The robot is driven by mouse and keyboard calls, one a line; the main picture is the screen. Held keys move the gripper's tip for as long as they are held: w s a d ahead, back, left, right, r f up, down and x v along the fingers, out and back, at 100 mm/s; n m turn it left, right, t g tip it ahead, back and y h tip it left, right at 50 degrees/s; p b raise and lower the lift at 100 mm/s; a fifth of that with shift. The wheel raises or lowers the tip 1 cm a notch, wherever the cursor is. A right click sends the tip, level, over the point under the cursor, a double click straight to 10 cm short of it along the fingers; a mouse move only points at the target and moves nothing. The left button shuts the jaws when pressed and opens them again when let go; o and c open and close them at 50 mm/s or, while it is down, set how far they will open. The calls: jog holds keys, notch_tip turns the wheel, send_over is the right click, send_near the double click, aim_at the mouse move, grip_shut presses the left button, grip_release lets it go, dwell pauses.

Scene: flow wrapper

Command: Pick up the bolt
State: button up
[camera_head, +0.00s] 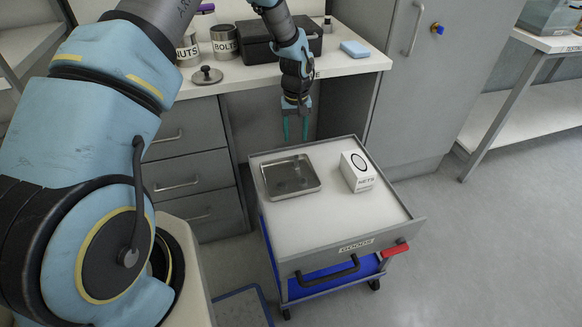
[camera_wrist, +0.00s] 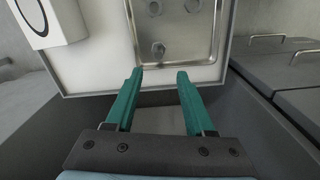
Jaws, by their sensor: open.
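A shallow metal tray (camera_head: 316,184) lies on top of the cart, toward its far left. I cannot tell surely which are bolts and which are nuts. My gripper (camera_head: 296,138) points down above the cart's far edge, behind the tray. In the wrist view, its green fingers (camera_wrist: 160,75) are apart with nothing between them, and the tray lies beyond their tips.
The cart (camera_head: 400,226) has a raised rim. Behind it, a counter (camera_head: 345,66) holds a NUTS can (camera_head: 188,50), a BOLTS can (camera_head: 225,43), a lid (camera_head: 207,75), a black case and a blue block.

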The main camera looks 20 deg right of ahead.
aim_at(296, 157)
notch_tip(296, 157, down, 5)
jog(key=shift+f+p, duration=0.2)
jog(key=shift+p, duration=0.15)
jog(key=shift+s+d+f+p, duration=0.1)
jog(key=shift+f+p, duration=0.25)
jog(key=shift+f, duration=1)
jog(key=shift+s+f+p, duration=0.1)
jog(key=shift+f+p, duration=0.2)
jog(key=shift+f, duration=1.05)
grip_shut()
